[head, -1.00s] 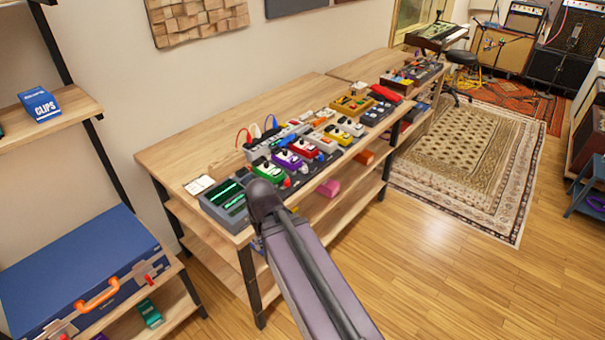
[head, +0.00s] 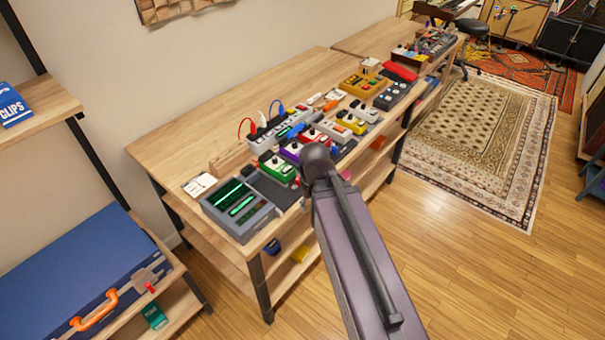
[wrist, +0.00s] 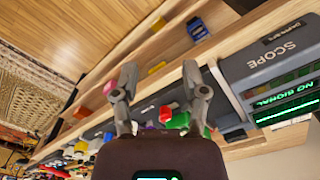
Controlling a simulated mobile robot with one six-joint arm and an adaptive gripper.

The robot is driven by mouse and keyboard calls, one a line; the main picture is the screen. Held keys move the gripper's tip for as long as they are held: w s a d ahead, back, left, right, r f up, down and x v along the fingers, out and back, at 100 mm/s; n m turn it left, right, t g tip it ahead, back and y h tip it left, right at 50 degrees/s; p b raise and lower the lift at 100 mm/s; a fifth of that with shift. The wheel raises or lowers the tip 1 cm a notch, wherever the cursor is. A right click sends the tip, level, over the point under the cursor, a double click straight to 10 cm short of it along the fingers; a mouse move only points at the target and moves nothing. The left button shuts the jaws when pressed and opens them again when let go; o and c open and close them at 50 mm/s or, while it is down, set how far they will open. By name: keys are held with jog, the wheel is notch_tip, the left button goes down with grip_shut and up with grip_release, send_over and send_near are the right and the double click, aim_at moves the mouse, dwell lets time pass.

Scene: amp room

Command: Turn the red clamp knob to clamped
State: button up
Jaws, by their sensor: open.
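A small red part (wrist: 165,114), which looks like the red clamp knob, shows in the wrist view near the board's front edge, between and beyond my fingers. A wider red piece right beside it may belong to it; I cannot tell its turn position. My gripper (wrist: 160,78) is open in the wrist view, its fingers apart with nothing between the tips. In the head view my arm reaches over the front edge of the pedalboard and hides my gripper and the knob.
A grey scope (head: 238,210) with green screens stands at the bench's near left end; its screen reads "NO SIGNAL" in the wrist view. A green pedal (head: 277,166) and several other pedals line the board. The wooden bench (head: 190,135) has shelves below. A blue case (head: 70,265) is at left.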

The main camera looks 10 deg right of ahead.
jog(key=shift+a, duration=0.15)
jog(key=shift+o, duration=0.8)
jog(key=shift+w, duration=0.1)
notch_tip(320, 180, up, 8)
jog(key=n+p, duration=0.7)
jog(key=p, duration=0.1)
send_over(299, 178)
jog(key=shift+a, duration=0.1)
jog(key=shift+f, duration=0.2)
notch_tip(299, 178, down, 14)
jog(key=b, duration=1.4)
jog(key=shift+r, duration=0.25)
